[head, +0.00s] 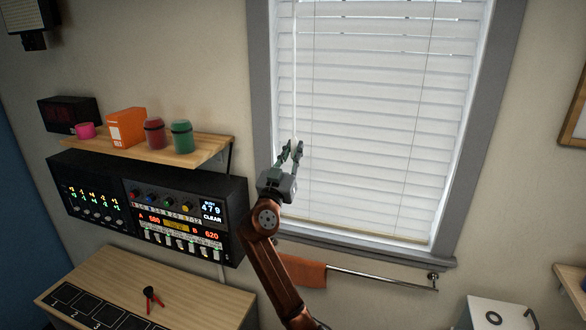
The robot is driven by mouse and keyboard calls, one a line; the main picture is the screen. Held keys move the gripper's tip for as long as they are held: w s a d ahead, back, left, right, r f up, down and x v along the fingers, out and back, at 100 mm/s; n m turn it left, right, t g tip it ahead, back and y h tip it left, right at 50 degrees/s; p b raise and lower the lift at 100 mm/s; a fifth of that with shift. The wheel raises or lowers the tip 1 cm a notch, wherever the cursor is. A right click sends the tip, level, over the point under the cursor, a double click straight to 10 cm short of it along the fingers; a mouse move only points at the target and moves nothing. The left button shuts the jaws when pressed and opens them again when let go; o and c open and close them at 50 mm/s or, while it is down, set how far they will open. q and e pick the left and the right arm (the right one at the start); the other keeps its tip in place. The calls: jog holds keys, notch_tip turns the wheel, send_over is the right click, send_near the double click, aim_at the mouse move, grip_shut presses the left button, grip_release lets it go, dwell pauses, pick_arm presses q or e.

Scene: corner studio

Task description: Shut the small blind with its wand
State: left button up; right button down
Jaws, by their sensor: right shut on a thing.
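The small blind (370,120) hangs in the grey-framed window. Its white slats look nearly flat against each other, with thin lines between them. The thin pale wand (295,75) hangs down the blind's left side. My right gripper (294,150) is at the wand's lower part, in front of the blind's left edge, with its fingers pointing up. It is shut on the wand, and the fingers hide the wand's lower end. My left gripper is not in view.
A wooden shelf (215,150) with jars and an orange box (126,127) is left of the window, above black panels (150,205). A rail (385,279) with an orange cloth (304,271) runs below the sill. Pliers (151,298) lie on a wooden top.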

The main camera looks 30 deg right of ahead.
jog(key=m+g+h+b, duration=0.1)
jog(key=g, duration=0.1)
jog(key=m+g+h+b, duration=0.1)
jog(key=b, duration=0.1)
jog(key=m+g+h+b, duration=0.1)
jog(key=g+b, duration=0.1)
jog(key=shift+w+f+g+h, duration=0.1)
jog(key=shift+f+g+h, duration=0.2)
jog(key=shift+r+m+g, duration=0.1)
jog(key=shift+m+g, duration=0.5)
jog(key=shift+g, duration=0.1)
jog(key=m+g+h, duration=0.1)
jog(key=g, duration=0.1)
jog(key=shift+r+g, duration=0.15)
jog(key=shift+g, duration=0.15)
jog(key=shift+m+g+h, duration=0.3)
jog(key=shift+m+g, duration=0.8)
jog(key=shift+g, duration=0.7)
jog(key=shift+m+g, duration=0.3)
jog(key=shift+g, duration=0.3)
jog(key=c, duration=1.9)
grip_release()
